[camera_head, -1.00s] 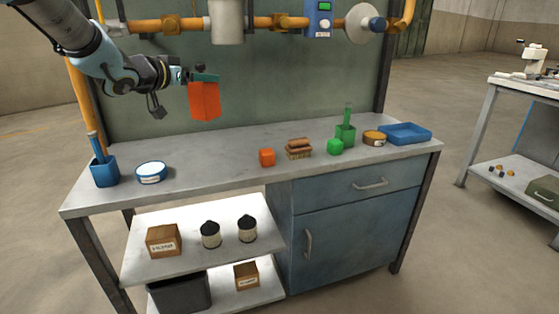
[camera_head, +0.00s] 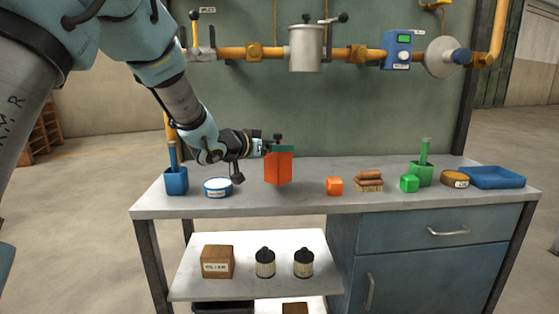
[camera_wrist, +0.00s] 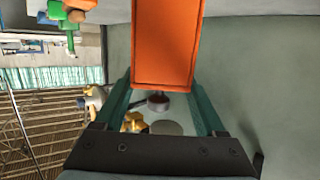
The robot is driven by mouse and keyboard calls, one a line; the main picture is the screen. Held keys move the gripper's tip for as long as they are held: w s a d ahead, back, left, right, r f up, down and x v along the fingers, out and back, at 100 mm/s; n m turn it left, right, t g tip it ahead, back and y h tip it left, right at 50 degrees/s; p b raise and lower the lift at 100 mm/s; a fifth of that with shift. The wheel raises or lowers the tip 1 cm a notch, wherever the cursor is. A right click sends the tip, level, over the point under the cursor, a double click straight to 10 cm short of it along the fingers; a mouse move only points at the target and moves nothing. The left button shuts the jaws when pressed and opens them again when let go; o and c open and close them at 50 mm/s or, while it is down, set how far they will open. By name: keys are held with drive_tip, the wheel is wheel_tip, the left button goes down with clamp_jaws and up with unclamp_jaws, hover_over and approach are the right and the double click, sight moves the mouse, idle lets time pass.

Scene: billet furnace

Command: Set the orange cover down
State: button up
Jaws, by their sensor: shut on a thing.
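The orange cover (camera_head: 278,168) is a box-like block held by my gripper (camera_head: 280,149) in the head view. My gripper is shut on its upper part. The cover hangs upright above or at the left half of the bench top (camera_head: 300,199); I cannot tell whether its bottom edge touches. In the wrist view the orange cover (camera_wrist: 163,42) fills the upper middle, between the green fingers of my gripper (camera_wrist: 165,90).
A blue-and-white round tin (camera_head: 218,188) and a blue cup (camera_head: 176,181) stand left of the cover. Pipes with a grey canister (camera_head: 305,48) run above.

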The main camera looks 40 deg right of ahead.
wheel_tip(320, 180, down, 3)
drive_tip(key=shift+f, duration=0.1)
drive_tip(key=o, duration=1.5)
drive_tip(key=shift+o, duration=0.2)
approach(271, 157)
drive_tip(key=shift+d, duration=0.15)
drive_tip(key=shift+w, duration=0.15)
